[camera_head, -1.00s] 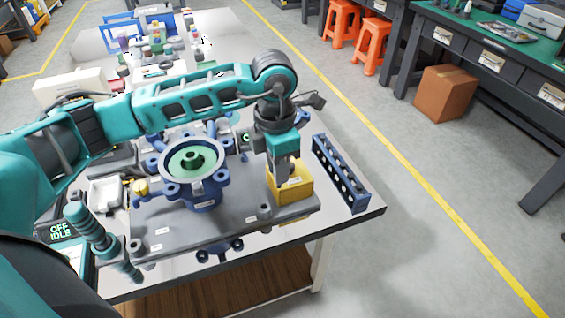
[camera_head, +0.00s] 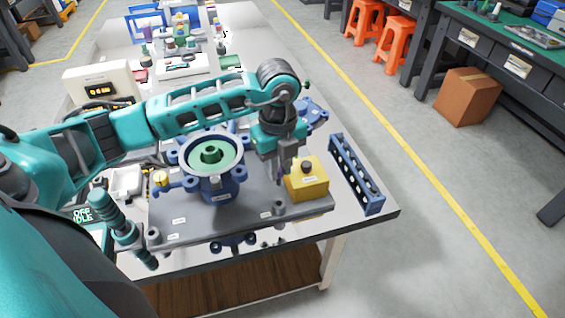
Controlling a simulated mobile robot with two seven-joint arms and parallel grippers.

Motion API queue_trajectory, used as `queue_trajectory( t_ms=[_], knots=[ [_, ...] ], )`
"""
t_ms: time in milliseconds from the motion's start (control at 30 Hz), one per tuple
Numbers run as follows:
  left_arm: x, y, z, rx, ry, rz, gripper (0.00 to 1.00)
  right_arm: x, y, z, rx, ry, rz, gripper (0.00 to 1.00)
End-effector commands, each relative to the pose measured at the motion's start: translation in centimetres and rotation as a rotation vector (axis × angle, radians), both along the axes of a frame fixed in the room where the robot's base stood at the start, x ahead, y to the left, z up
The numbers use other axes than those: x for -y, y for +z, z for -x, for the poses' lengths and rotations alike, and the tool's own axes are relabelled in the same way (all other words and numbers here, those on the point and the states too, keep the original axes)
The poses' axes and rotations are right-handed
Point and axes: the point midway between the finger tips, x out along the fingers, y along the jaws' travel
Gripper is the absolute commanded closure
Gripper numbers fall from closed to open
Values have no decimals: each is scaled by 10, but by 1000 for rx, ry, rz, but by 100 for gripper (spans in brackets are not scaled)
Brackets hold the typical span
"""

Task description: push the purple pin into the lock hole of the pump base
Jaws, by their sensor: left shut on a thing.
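The pump base is a blue round body (camera_head: 212,187) with a green ring inside, on a grey plate (camera_head: 240,214). My left gripper (camera_head: 279,178) points down just right of the pump body, beside a yellow block (camera_head: 310,188) with a dark knob on top. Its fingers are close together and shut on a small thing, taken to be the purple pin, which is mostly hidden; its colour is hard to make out. I cannot make out the lock hole, nor whether the pin touches the plate. My right gripper is not in view.
A blue rack with holes (camera_head: 355,173) stands at the right table edge. A teal-handled tool (camera_head: 118,225) stands at the front left by an OFF IDLE display (camera_head: 83,214). A white box with a display (camera_head: 102,88) and several small items lie farther back.

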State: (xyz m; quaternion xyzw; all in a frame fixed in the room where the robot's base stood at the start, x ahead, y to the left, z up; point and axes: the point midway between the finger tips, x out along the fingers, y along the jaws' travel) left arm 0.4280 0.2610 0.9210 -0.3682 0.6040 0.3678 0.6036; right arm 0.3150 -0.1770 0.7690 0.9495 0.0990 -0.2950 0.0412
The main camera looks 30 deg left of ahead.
Motion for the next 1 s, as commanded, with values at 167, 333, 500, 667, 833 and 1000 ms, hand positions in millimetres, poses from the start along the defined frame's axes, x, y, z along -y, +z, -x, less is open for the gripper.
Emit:
queue_trajectory(
  t_ms=[167,333,500,667,833,1000],
  knots=[
    [-1,-6,0,0,36,-1,100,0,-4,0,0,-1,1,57],
    [-1,-19,0,0,34,-1,100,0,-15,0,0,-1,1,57],
    [-1,-35,0,0,33,-1,100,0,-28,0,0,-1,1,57],
    [-1,-43,0,0,32,-1,100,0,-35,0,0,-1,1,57],
    [-1,-43,0,0,32,-1,100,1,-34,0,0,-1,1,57],
    [-1,-43,0,0,32,-1,100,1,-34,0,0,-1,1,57]
  ],
)
